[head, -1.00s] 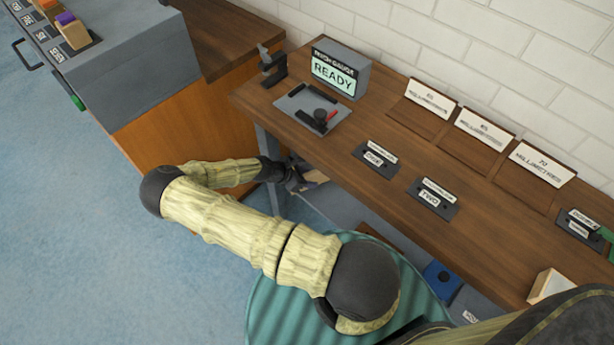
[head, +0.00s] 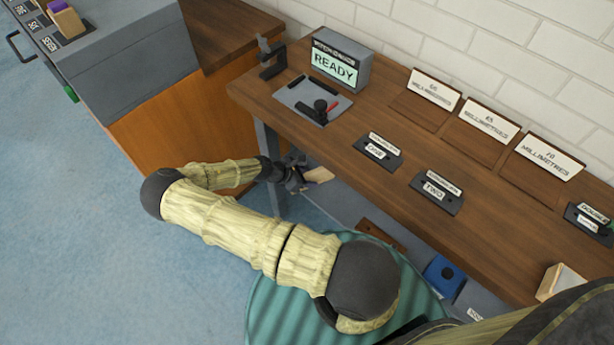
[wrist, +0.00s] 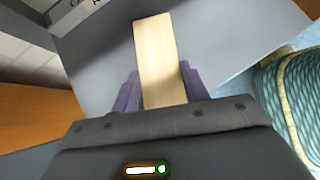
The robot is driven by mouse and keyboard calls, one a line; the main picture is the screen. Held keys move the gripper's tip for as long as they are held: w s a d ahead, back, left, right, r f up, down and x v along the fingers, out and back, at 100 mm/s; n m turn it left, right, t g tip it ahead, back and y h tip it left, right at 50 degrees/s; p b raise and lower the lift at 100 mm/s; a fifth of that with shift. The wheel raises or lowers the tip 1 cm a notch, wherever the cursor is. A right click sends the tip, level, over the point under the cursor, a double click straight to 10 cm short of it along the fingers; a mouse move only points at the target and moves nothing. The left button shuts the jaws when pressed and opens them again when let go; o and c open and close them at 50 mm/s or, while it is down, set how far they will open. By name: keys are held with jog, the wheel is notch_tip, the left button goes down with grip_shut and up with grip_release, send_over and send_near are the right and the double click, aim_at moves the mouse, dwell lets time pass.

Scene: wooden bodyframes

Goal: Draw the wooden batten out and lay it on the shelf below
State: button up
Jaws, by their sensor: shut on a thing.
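My gripper (head: 305,183) is low at the left end of the bench, just under the front edge of its top. It is shut on a pale wooden batten (head: 320,174). In the wrist view the batten (wrist: 160,55) stands out lengthwise between the two purple fingers (wrist: 157,92), pointing away from the palm. The grey shelf (head: 348,206) lies below the bench top. In the wrist view the flat grey surface (wrist: 230,50) spreads behind and beneath the batten. I cannot tell whether the batten touches it.
The bench top (head: 360,110) overhangs the shelf. A bench leg (head: 270,140) stands close to my gripper. A brown piece (head: 381,235) and a blue block (head: 440,275) sit further right on the shelf. A green ribbed round thing (head: 290,295) stands in front.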

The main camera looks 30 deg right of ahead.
jog(key=shift+f, duration=0.45)
jog(key=o, duration=1.2)
jog(key=p+v, duration=0.2)
jog(key=v, duration=1.5)
jog(key=shift+r, duration=0.15)
jog(key=shift+a, duration=0.15)
